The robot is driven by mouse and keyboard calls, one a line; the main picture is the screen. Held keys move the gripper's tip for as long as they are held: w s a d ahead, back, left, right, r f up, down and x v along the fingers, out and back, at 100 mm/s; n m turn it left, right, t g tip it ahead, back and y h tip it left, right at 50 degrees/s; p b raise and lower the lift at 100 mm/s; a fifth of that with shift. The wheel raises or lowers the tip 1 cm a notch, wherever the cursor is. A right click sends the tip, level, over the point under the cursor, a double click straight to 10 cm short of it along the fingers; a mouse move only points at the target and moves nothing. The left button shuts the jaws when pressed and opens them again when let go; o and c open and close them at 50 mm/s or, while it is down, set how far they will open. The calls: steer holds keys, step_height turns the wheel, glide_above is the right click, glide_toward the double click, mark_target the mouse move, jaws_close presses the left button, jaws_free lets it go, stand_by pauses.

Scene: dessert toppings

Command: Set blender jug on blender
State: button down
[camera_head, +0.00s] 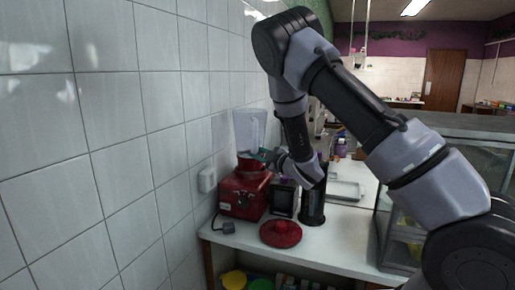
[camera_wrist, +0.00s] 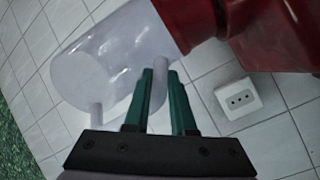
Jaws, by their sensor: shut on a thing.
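The clear blender jug (camera_head: 249,130) with its red collar stands about upright directly over the red blender base (camera_head: 240,196) against the tiled wall. It also shows in the wrist view (camera_wrist: 105,62), its lower end at the red base (camera_wrist: 262,25). I cannot tell whether the jug is fully seated or slightly above the base. My gripper (camera_head: 263,154) is at the jug's right side. In the wrist view its green fingers (camera_wrist: 163,92) are shut on the jug's handle. The red round lid (camera_head: 281,234) lies on the counter in front of the base.
A wall socket (camera_head: 207,180) is left of the base, and a plug (camera_head: 223,227) lies on the white counter (camera_head: 330,242). A dark appliance (camera_head: 285,198) and a black cylinder (camera_head: 312,207) stand close to the base's right. A glass case (camera_head: 398,225) is at the right.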

steer(key=shift+f, duration=1.25)
stand_by(1.4)
steer(key=c, duration=1)
jaws_free()
steer(key=shift+s+f, duration=0.1)
steer(key=shift+d, duration=0.15)
steer(key=v, duration=1)
steer(key=shift+s+d, duration=0.25)
steer(key=shift+s, duration=0.05)
